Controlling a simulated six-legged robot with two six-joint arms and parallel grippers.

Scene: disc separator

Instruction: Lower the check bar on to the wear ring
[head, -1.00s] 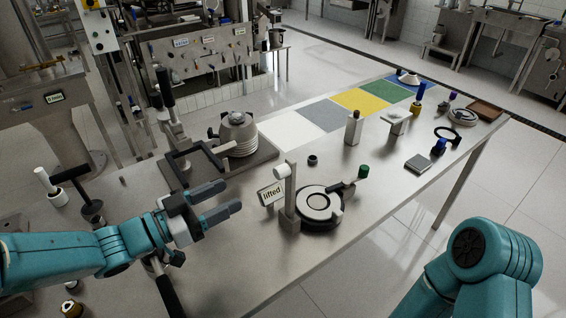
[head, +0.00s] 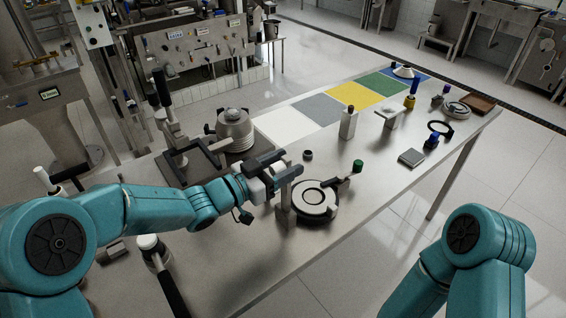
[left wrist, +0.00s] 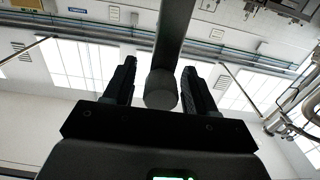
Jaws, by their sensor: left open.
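The check bar (head: 284,196) stands upright at the left edge of the round wear ring (head: 312,209), which lies flat on the bench with a dark rim and pale centre. My left gripper (head: 291,163) is open at the bar's upper part, fingers pointing right. The gripper hides the knob in the head view. My right gripper is out of view.
A stepped metal stack (head: 234,130) stands in a dark frame behind my left gripper. The near bench right of the ring is clear.

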